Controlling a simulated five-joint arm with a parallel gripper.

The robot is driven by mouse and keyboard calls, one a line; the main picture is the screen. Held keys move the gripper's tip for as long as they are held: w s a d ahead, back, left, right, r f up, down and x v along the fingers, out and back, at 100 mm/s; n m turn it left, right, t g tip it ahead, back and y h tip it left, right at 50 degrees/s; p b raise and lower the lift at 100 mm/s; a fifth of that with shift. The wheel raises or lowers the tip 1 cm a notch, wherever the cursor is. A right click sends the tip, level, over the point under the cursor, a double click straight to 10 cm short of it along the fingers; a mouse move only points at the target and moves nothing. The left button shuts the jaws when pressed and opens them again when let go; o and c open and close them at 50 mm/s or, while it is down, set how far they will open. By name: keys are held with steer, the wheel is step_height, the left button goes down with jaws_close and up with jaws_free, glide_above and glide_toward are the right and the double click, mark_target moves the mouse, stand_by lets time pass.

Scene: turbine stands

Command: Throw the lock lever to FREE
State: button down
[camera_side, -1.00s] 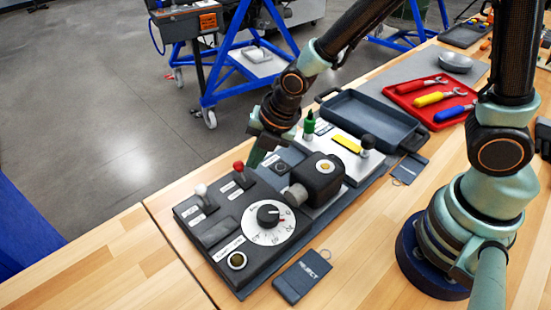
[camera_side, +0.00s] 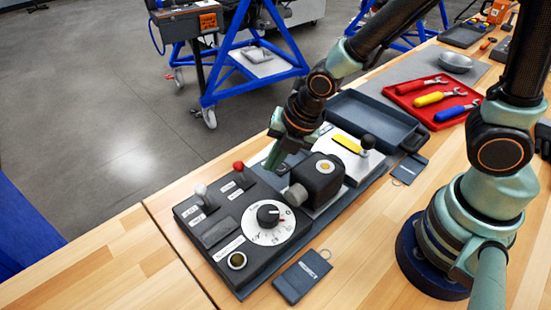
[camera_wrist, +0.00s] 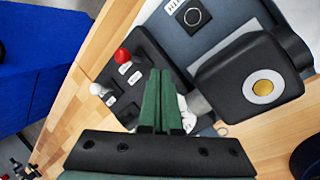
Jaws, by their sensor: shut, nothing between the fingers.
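A dark control panel (camera_side: 215,232) lies on the bench with two small levers. The red-knobbed lever (camera_side: 239,167) is at its far edge, and the white-knobbed lever (camera_side: 201,190) is to its left. In the wrist view the red knob (camera_wrist: 122,56) and the white knob (camera_wrist: 97,89) stand left of the fingers. Labels beside the levers are too small to read. My gripper (camera_side: 270,166) is shut and empty, to the right of the red lever and apart from it. In the wrist view its green fingers (camera_wrist: 160,75) are together and partly hide the white dial.
A grey tray (camera_side: 345,97) and a red tool tray (camera_side: 408,84) lie farther back. A REJECT tag (camera_side: 302,277) lies in front.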

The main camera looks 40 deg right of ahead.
step_height(320, 180, up, 10)
steer(key=w+d, duration=0.1)
steer(key=d, duration=0.1)
steer(key=shift+d, duration=0.35)
steer(key=s+d+r+m+h, duration=0.1)
steer(key=s+d+r+m, duration=0.2)
steer(key=m, duration=1)
steer(key=s+d+r+m+t, duration=0.1)
steer(key=s+d+r+m, duration=0.2)
steer(key=d+m, duration=0.5)
steer(key=m, duration=0.5)
steer(key=shift+h, duration=0.4)
